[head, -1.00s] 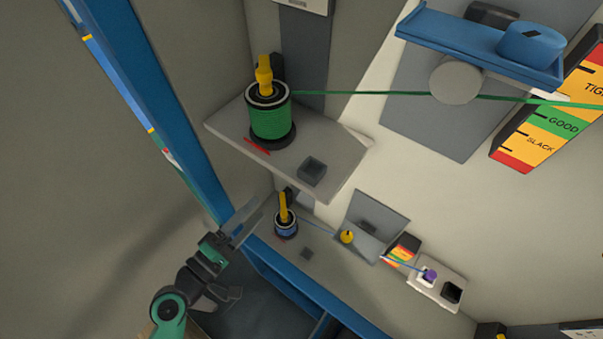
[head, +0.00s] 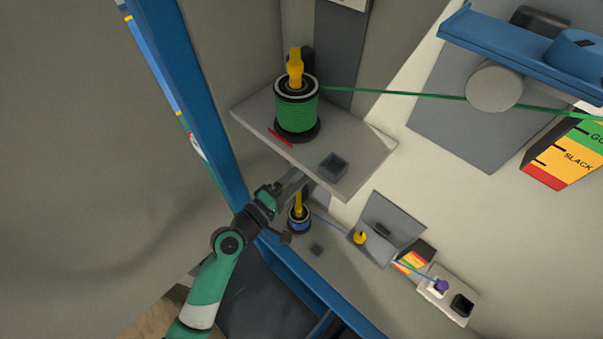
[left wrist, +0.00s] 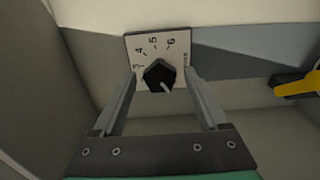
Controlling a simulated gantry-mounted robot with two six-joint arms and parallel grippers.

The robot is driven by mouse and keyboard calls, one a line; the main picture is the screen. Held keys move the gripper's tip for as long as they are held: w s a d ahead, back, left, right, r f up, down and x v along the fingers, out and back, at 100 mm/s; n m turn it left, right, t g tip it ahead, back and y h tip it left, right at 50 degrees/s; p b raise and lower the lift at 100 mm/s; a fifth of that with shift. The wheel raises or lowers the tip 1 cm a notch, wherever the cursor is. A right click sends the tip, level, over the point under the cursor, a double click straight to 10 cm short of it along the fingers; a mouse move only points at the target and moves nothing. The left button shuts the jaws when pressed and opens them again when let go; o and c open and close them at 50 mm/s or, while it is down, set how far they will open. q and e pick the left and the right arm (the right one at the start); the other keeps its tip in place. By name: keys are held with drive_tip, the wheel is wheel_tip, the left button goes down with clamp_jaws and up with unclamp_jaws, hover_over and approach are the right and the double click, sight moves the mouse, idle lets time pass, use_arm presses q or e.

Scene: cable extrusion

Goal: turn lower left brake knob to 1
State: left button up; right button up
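The lower left brake knob (left wrist: 159,76) is black and sits on a white dial plate (left wrist: 160,46) with numbers, 3 to 6 readable. Its white pointer mark faces down and right in the left wrist view, away from the visible numbers. My left gripper (left wrist: 160,72) is open, with one finger on each side of the knob; I cannot tell whether they touch it. In the head view my left gripper (head: 291,186) is beside the lower spool (head: 298,222), under the upper shelf, and the knob is hidden. My right gripper is not in view.
The upper shelf (head: 365,165) hangs just above my left gripper and carries a green spool (head: 296,112). The lower spool's yellow top (left wrist: 295,87) is right of the gripper. A blue frame post (head: 180,90) stands to the left.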

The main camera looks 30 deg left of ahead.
use_arm(q)
clamp_jaws()
drive_tip(key=shift+f+m+b, duration=0.1)
drive_tip(key=shift+m+b, duration=2.4)
drive_tip(key=shift+m, duration=1.4)
drive_tip(key=shift+o, duration=0.9)
unclamp_jaws()
